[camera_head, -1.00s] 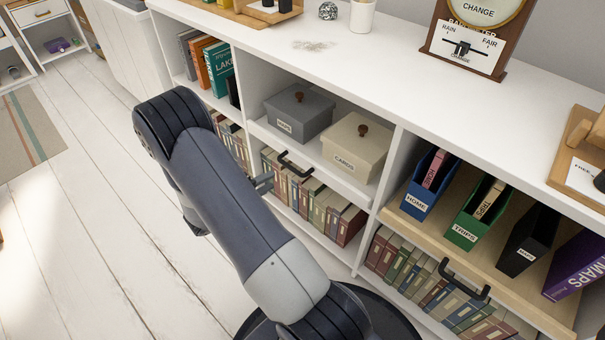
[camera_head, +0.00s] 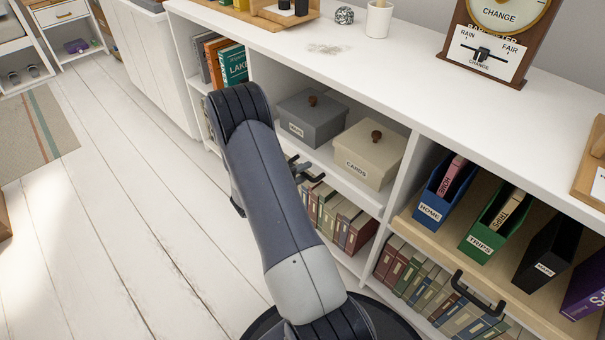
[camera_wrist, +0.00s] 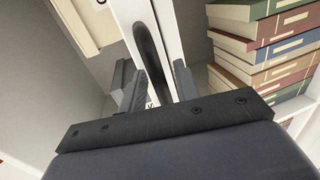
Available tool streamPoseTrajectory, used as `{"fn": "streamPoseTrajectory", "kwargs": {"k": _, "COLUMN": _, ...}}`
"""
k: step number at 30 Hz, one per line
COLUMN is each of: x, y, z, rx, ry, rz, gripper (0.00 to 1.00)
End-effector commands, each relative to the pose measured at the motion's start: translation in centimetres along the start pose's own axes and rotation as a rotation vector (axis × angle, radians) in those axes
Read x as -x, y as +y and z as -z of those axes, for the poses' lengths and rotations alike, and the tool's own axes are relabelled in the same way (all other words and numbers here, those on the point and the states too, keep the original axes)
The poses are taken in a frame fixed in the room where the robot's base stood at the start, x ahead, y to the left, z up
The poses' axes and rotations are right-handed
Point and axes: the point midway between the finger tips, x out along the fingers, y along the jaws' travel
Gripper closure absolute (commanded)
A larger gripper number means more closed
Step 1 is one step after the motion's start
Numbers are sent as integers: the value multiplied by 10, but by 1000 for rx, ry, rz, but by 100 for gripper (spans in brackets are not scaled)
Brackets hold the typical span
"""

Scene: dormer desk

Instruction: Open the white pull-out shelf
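The white pull-out shelf (camera_head: 352,188) sits in the middle bay of the white cabinet and carries a grey lidded box (camera_head: 312,118) and a cream lidded box (camera_head: 368,155). It looks pushed in. Its black bar handle (camera_wrist: 148,48) is on the front edge. My gripper (camera_wrist: 156,84) is open at the handle. In the wrist view, one finger stands on each side of the bar, with a visible gap between finger and bar. In the head view my arm hides part of the shelf front, and the gripper (camera_head: 303,170) shows only in part.
Books (camera_head: 347,225) stand below the shelf. To the right, a wooden shelf (camera_head: 428,230) with its own black handle (camera_head: 478,294) holds several magazine files. The cabinet top carries a barometer (camera_head: 487,45) and a white cup (camera_head: 379,20).

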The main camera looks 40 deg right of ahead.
Motion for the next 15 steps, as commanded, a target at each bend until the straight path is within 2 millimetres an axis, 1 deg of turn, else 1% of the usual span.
{"fn": "streamPoseTrajectory", "kwargs": {"k": 4, "x": 0, "y": 0, "z": 0, "rx": 0, "ry": 0, "rz": 0, "gripper": 70}}
{"fn": "streamPoseTrajectory", "kwargs": {"k": 5, "x": 0, "y": 0, "z": 0, "rx": 0, "ry": 0, "rz": 0, "gripper": 71}}
{"fn": "streamPoseTrajectory", "kwargs": {"k": 15, "x": 0, "y": 0, "z": 0, "rx": 1, "ry": 0, "rz": 1, "gripper": 99}}
